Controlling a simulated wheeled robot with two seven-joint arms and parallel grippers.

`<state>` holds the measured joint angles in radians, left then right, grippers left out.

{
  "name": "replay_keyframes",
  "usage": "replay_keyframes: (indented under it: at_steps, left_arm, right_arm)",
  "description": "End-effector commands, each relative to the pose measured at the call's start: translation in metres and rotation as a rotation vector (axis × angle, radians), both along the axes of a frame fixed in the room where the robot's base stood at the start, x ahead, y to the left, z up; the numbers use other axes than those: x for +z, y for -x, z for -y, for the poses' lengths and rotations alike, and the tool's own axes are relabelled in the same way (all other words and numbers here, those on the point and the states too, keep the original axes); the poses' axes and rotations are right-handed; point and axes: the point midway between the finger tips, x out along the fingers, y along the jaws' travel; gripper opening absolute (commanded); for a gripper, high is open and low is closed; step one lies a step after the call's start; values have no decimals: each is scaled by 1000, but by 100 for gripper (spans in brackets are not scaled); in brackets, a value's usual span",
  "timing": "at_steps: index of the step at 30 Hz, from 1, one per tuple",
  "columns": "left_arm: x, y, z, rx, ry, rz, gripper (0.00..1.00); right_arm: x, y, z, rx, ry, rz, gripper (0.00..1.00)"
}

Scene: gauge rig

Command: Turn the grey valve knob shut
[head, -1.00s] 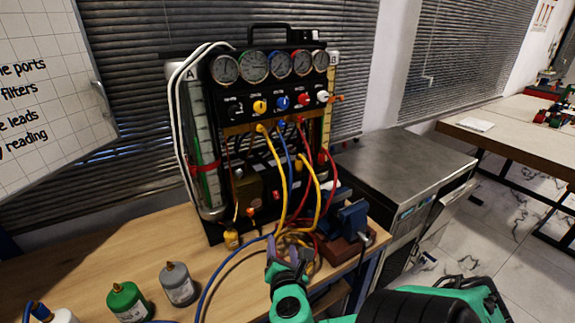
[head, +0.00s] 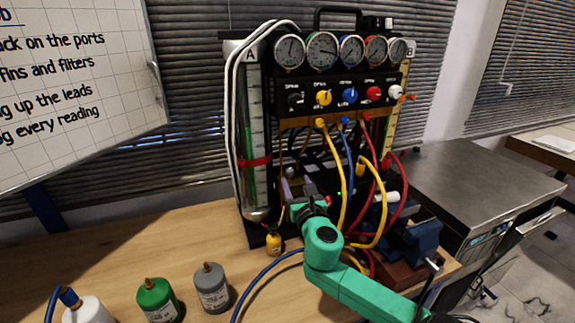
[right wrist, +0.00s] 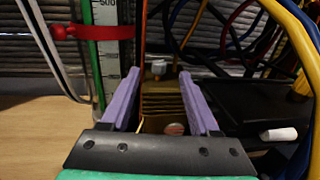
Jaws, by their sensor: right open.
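The gauge rig (head: 328,75) stands upright on the wooden bench, with gauges on top and a row of coloured knobs below. A small grey knob (right wrist: 158,68) shows in the right wrist view on top of a ribbed brass-coloured part (right wrist: 160,100). My right gripper (head: 297,186) is at the lower left front of the rig, beside the tall tube. In the right wrist view its purple fingers (right wrist: 162,85) are open, spread to either side of the brass part. The knob lies beyond their tips. I cannot tell whether they touch anything. My left gripper is out of view.
Yellow, blue and red leads (head: 337,165) hang to the right of my gripper. A blue vise (head: 415,240) stands at the right. Green (head: 157,299) and grey (head: 211,287) bottles stand at the front left, and a yellow fitting (head: 273,243) below the tube.

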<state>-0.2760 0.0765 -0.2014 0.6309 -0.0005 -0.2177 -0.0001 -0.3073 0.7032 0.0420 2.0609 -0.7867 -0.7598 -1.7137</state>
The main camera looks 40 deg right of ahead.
Motion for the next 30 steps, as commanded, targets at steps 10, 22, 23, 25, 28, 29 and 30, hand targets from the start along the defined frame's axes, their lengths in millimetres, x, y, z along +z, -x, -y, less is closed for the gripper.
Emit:
replay_keyframes:
  at_steps: [10,22,23,25,28,29,30]
  left_arm:
    - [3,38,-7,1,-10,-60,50]
    - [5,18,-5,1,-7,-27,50]
    - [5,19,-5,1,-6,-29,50]
    - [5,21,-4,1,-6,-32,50]
    - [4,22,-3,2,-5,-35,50]
    - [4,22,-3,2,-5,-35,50]
    - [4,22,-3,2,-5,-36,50]
  right_arm:
    - [1,-80,41,-3,-4,1,62]
    - [0,-99,50,0,-3,-3,62]
    - [0,-99,50,0,-3,-3,62]
    - [0,-99,50,0,-4,-3,35]
    - [0,-99,50,0,-3,-2,0]
    - [0,-99,50,0,-3,-2,0]
    - [0,-99,50,0,-3,-2,0]
